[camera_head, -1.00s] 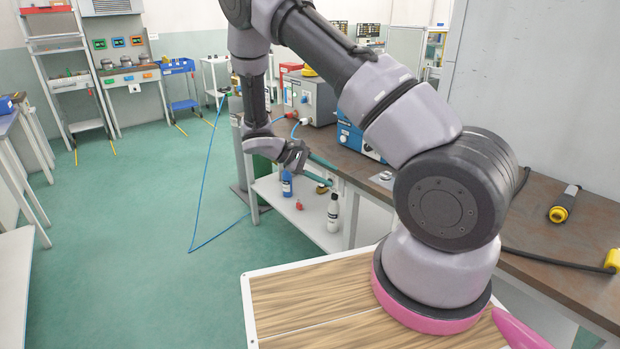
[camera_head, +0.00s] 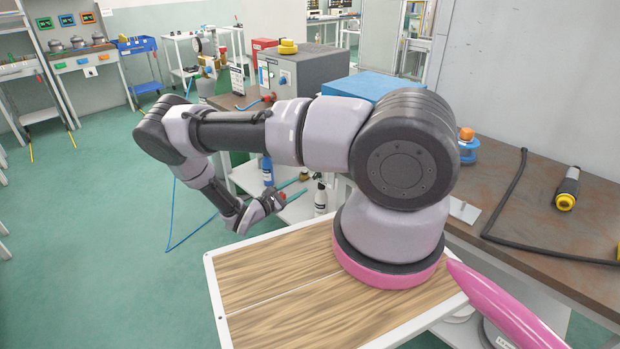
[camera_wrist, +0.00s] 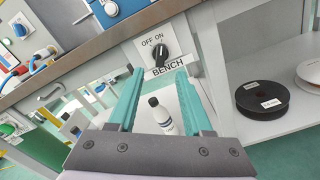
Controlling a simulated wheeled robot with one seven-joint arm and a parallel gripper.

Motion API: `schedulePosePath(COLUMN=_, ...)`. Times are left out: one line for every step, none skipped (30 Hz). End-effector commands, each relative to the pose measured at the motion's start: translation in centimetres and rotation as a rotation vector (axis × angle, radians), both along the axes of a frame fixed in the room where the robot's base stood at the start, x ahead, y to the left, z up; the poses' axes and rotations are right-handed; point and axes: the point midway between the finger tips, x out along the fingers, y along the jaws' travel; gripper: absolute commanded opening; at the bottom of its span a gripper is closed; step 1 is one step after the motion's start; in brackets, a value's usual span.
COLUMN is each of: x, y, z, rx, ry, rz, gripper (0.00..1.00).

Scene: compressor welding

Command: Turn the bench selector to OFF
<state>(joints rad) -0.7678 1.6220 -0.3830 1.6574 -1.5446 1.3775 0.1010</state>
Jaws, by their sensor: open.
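The bench selector (camera_wrist: 159,53) is a black rotary knob on a white plate below the bench edge in the wrist view. The plate carries the words OFF and ON above the knob and BENCH below it. I cannot tell how far the fingertips are from the knob. In the head view my gripper (camera_head: 292,188) points toward the bench front, and the selector is hidden there.
The brown bench top (camera_head: 530,215) runs along the right. A white bottle (camera_wrist: 160,115) stands below the selector, and a black spool (camera_wrist: 262,99) lies on a shelf to the right. A grey box (camera_head: 300,75) stands on the bench. Green floor is free at left.

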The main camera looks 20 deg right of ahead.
Motion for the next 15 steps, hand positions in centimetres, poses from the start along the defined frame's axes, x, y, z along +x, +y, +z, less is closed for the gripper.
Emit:
schedulePosePath(x=0.3, y=-1.2, z=0.0, rx=-0.001, ry=0.001, rz=-0.005, gripper=0.50)
schedulePosePath(x=0.5, y=-1.7, z=0.0, rx=-0.002, ry=0.000, rz=-0.005, gripper=0.50)
schedulePosePath(x=0.8, y=-2.5, z=0.0, rx=-0.002, ry=0.000, rz=-0.005, gripper=0.50)
schedulePosePath(x=1.0, y=-3.0, z=0.0, rx=-0.001, ry=-0.001, rz=-0.005, gripper=0.50)
schedulePosePath(x=1.2, y=-3.5, z=0.0, rx=-0.001, ry=0.000, rz=-0.005, gripper=0.50)
schedulePosePath(x=1.4, y=-4.2, z=0.0, rx=-0.001, ry=0.001, rz=-0.004, gripper=0.50)
schedulePosePath(x=1.6, y=-4.6, z=0.0, rx=0.000, ry=0.001, rz=-0.004, gripper=0.50)
schedulePosePath(x=1.7, y=-5.1, z=0.0, rx=-0.001, ry=0.001, rz=-0.005, gripper=0.50)
schedulePosePath(x=1.9, y=-5.5, z=0.0, rx=0.000, ry=0.000, rz=-0.004, gripper=0.50)
schedulePosePath(x=2.0, y=-5.9, z=0.0, rx=0.000, ry=0.000, rz=-0.004, gripper=0.50)
schedulePosePath(x=2.2, y=-6.2, z=0.0, rx=0.000, ry=-0.001, rz=-0.004, gripper=0.50)
schedulePosePath(x=2.3, y=-6.5, z=0.0, rx=0.000, ry=-0.001, rz=-0.004, gripper=0.50)
schedulePosePath(x=2.4, y=-6.7, z=0.0, rx=0.000, ry=-0.001, rz=-0.004, gripper=0.50)
schedulePosePath(x=2.4, y=-6.9, z=0.0, rx=0.000, ry=-0.001, rz=-0.004, gripper=0.50)
schedulePosePath(x=2.5, y=-7.0, z=0.0, rx=0.000, ry=0.000, rz=-0.002, gripper=0.50)
